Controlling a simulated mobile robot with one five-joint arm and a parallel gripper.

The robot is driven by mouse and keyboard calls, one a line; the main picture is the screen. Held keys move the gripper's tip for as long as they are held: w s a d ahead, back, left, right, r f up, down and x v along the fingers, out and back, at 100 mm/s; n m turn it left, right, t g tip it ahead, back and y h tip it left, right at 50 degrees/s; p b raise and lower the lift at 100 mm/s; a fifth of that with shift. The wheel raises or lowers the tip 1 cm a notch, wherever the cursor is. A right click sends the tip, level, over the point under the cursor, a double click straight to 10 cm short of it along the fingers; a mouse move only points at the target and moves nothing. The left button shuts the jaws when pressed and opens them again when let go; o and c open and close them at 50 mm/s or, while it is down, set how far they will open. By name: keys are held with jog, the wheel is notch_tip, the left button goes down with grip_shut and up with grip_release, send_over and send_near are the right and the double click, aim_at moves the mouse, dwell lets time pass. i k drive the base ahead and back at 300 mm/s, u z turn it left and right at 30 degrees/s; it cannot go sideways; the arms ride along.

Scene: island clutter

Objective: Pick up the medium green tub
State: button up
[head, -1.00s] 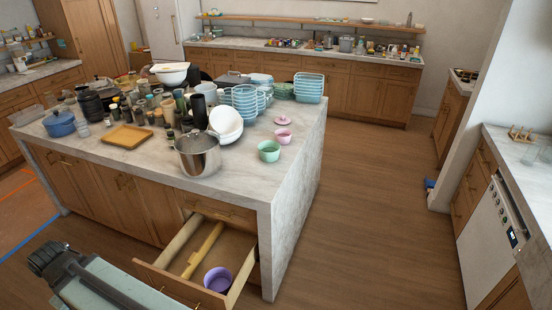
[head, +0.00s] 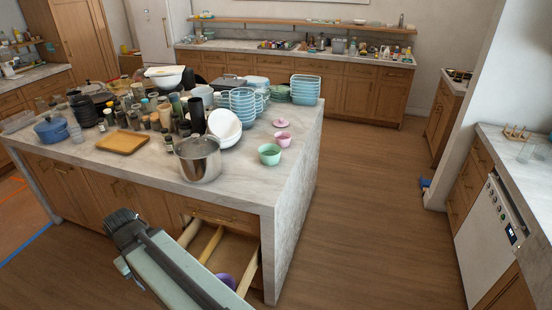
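The green tub (head: 269,154) stands upright on the island's marble top (head: 247,188), near its right edge. A pink tub (head: 283,139) stands just behind it, with a pink lid (head: 281,122) lying flat further back. A purple tub (head: 224,281) sits in the open drawer, partly hidden by my arm. My arm reaches up from the bottom of the head view in front of the island, well left of and nearer than the green tub. My gripper's fingers cannot be made out.
A steel pot (head: 198,158) stands left of the green tub, with white bowls (head: 225,126) behind the pot. Stacked blue containers (head: 305,89) stand at the back. The open drawer (head: 212,244) juts out below the island top. The floor to the right is clear.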

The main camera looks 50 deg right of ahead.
aim_at(270, 154)
jog(key=z, duration=0.05)
jog(key=i, duration=1.5)
jog(key=u, duration=0.05)
